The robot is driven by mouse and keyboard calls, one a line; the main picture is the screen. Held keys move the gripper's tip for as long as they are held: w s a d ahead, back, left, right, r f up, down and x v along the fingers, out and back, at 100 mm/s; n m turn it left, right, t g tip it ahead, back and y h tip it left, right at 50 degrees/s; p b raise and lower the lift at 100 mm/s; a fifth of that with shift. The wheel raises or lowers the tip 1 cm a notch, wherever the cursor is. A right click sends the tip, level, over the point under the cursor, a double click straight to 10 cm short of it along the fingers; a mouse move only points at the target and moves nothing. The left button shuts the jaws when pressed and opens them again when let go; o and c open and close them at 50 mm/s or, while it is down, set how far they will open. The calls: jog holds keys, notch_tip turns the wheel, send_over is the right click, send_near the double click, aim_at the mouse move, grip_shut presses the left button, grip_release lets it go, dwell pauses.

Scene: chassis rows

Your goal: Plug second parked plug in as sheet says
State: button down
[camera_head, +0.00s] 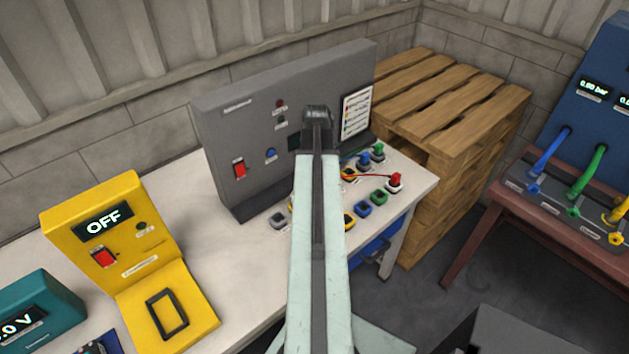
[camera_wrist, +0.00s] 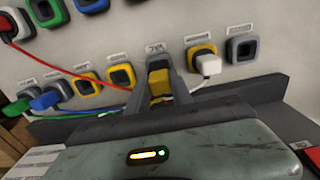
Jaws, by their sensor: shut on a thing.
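My gripper (camera_head: 318,112) reaches over the socket bench (camera_head: 270,180) in front of the grey panel (camera_head: 225,130). In the wrist view my gripper (camera_wrist: 160,82) is shut on a yellow plug (camera_wrist: 160,92), right at a grey socket (camera_wrist: 157,63) under a label; I cannot tell whether it is seated. A white plug (camera_wrist: 208,65) sits in the yellow socket to the right. A red plug (camera_head: 395,181) with a red cable, and blue (camera_wrist: 45,100) and green (camera_head: 378,150) plugs, sit in other sockets. The printed sheet (camera_head: 356,112) is on the panel, too small to read.
An empty grey socket (camera_wrist: 242,48) is beside the white plug. A yellow unit (camera_head: 110,240) reading OFF and a teal meter (camera_head: 35,310) stand at left. A pallet stack (camera_head: 450,110) is behind right. A hose bench (camera_head: 555,200) with a blue gauge panel (camera_head: 605,65) is far right.

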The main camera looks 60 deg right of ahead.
jog(key=shift+f, duration=0.2)
jog(key=shift+f+b, duration=0.3)
jog(key=shift+b, duration=0.2)
jog(key=shift+f+b, duration=0.85)
jog(key=c, duration=1.1)
grip_release()
jog(key=shift+o, duration=0.2)
jog(key=shift+r, duration=0.15)
notch_tip(320, 180, up, 8)
jog(key=p, duration=0.8)
jog(key=shift+f, duration=0.2)
